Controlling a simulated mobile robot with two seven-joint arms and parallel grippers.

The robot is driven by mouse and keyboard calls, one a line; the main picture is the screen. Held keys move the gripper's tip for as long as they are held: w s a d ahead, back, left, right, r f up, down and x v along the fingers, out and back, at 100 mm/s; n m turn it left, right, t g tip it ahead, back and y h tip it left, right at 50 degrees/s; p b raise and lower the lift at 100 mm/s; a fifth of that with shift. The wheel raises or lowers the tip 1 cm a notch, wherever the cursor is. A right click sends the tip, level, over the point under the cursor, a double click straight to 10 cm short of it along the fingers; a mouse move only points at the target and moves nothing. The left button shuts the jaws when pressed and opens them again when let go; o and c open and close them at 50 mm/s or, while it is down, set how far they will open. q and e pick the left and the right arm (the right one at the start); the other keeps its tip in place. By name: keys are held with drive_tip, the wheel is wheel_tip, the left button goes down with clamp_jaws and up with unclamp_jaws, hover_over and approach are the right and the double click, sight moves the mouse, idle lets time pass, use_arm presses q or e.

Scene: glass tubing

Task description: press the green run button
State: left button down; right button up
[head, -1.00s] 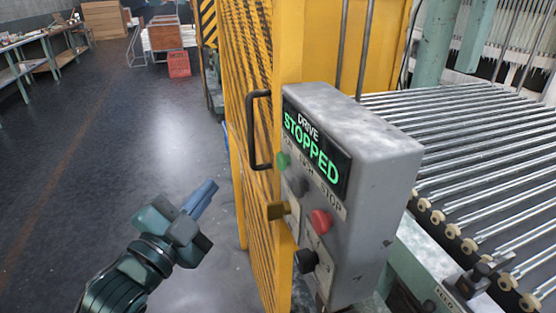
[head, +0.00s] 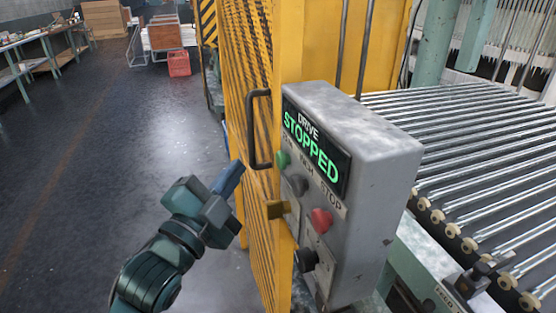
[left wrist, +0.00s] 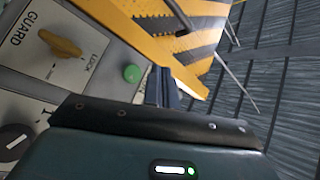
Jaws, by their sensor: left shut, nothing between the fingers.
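The green run button (head: 283,159) is a small round knob at the upper left of the grey control box's face, below the lit display. In the left wrist view the green button (left wrist: 132,73) shows just left of the gripper's fingertips (left wrist: 163,85). I cannot tell the exact gap. My right gripper is not in view.
A black handle (head: 253,130) on the yellow mesh guard (head: 255,60) stands close to the gripper. Rollers (head: 480,150) lie right.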

sight(283, 160)
use_arm(q)
drive_tip(key=shift+w+d, duration=0.25)
drive_tip(key=shift+d, duration=0.4)
drive_tip(key=shift+w+d, duration=0.3)
drive_tip(key=shift+d, duration=0.3)
drive_tip(key=shift+w+d, duration=0.25)
drive_tip(key=shift+d, duration=0.4)
idle(0.4)
drive_tip(key=shift+p, duration=0.3)
drive_tip(key=shift+w+d, duration=0.15)
drive_tip(key=shift+d, duration=0.25)
